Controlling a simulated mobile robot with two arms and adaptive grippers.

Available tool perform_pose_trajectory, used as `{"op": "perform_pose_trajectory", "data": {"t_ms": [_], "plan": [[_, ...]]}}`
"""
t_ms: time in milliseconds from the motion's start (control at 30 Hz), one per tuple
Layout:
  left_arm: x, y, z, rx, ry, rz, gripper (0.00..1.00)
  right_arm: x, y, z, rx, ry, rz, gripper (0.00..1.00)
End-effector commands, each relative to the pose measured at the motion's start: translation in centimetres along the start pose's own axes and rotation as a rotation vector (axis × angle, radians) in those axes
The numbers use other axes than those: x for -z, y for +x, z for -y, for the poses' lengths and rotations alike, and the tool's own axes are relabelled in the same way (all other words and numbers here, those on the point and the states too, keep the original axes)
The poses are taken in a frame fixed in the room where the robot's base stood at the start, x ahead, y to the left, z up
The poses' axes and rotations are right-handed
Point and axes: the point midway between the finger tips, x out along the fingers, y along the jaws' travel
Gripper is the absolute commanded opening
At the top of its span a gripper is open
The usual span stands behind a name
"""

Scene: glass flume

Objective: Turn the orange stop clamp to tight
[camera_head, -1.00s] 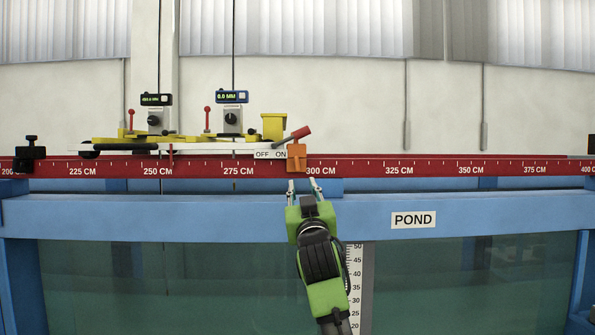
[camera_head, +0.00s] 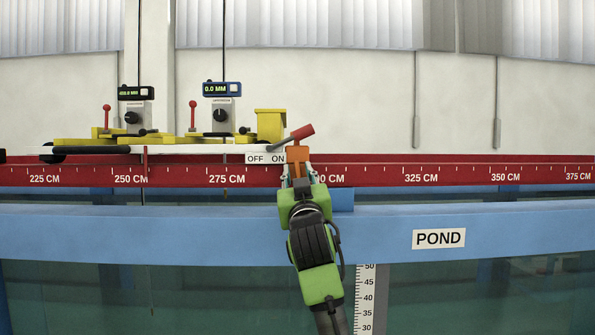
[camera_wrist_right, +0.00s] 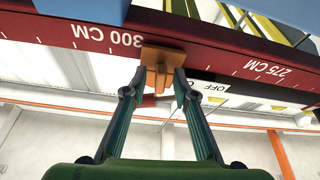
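The orange stop clamp (camera_head: 298,155) sits on the red scale rail near the 300 CM mark, just right of the OFF/ON label (camera_head: 265,158). In the right wrist view the clamp (camera_wrist_right: 160,55) is a block with a narrower part reaching between my fingers. My right gripper (camera_head: 299,180) is just below and in front of it. In the wrist view its two fingertips (camera_wrist_right: 160,80) stand apart on either side of the clamp; firm contact is not clear. A red-handled lever (camera_head: 302,132) rises just above the clamp. My left gripper is not in view.
The red rail (camera_head: 390,172) runs across above a blue beam (camera_head: 370,230) with a POND sign (camera_head: 438,238). A white and yellow carriage (camera_head: 100,143) with two knob boxes and displays stands left of the clamp. The rail to the right is clear.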

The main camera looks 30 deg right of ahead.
Motion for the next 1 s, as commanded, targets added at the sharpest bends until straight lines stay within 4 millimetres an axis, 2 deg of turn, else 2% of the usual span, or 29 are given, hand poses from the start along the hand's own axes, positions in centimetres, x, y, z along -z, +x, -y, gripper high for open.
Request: {"op": "perform_pose_trajectory", "data": {"t_ms": [267,300,400,667,1000], "plan": [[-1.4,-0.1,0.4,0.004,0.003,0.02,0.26,0.1,0.0,0.0,0.0,0.0,-0.001,0.26],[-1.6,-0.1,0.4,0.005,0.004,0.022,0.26,0.1,0.0,0.0,0.0,0.0,-0.001,0.24],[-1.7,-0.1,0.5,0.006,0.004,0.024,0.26,0.1,0.0,0.0,0.0,0.0,0.0,0.0],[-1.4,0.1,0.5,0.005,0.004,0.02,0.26,0.0,0.0,0.0,-0.006,0.014,0.0,0.0],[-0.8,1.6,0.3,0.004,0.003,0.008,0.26,0.0,-0.1,0.2,-0.089,0.226,0.001,0.0]]}}
